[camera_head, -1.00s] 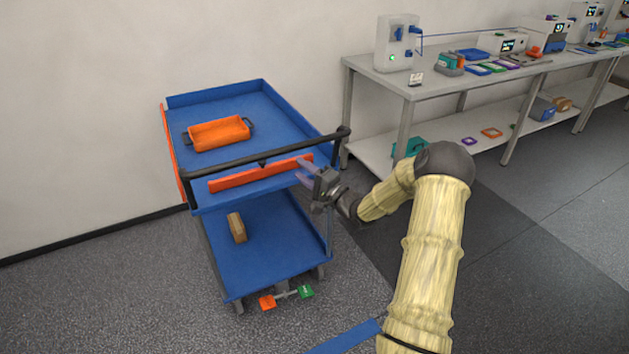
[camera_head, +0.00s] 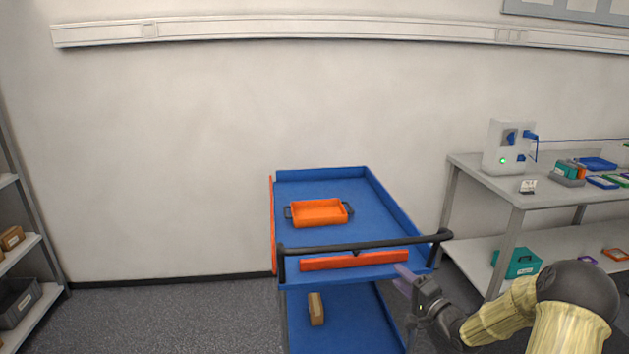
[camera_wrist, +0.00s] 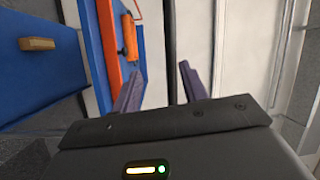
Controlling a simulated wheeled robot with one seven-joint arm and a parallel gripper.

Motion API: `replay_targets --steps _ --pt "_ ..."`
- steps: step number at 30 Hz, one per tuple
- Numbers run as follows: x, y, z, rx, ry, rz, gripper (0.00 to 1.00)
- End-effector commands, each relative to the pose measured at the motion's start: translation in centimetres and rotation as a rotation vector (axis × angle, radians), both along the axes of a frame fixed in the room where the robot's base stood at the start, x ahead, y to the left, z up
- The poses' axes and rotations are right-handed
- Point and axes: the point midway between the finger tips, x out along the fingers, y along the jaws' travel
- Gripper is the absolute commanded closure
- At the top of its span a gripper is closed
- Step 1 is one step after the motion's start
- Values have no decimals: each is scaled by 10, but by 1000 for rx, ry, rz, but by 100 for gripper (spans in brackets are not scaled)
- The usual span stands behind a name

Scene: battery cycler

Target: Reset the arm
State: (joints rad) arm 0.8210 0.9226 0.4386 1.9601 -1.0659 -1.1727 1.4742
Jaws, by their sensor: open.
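My gripper (camera_head: 408,280) is at the lower right of the head view, beside the right front corner of the blue cart (camera_head: 352,187), near the end of its black handle bar. My arm, in a cream cover, reaches in from the lower right. Whether the fingers touch the cart cannot be told.
An orange tray (camera_head: 319,212) with dark handles stands on the cart's top shelf. A brown box (camera_head: 316,309) lies on its lower shelf. A workbench (camera_head: 538,200) with a white device (camera_head: 507,147) stands at the right. Shelving (camera_head: 38,290) stands at the far left.

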Motion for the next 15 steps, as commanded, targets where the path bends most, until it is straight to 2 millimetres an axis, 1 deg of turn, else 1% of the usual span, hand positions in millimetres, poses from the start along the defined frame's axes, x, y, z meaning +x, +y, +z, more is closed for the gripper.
replay_targets --steps 1,3,5,8,11,14,15 --pt "2 14 10 -86 33 -4 57" --pt "1 27 14 -229 93 -22 57" --pt "-3 37 16 -362 151 -34 57" --pt "-17 51 22 -576 248 -39 57" --pt "-39 61 32 -775 343 -25 57" --pt "-69 68 43 -953 441 8 57" --pt "-83 71 49 -1017 479 28 57"
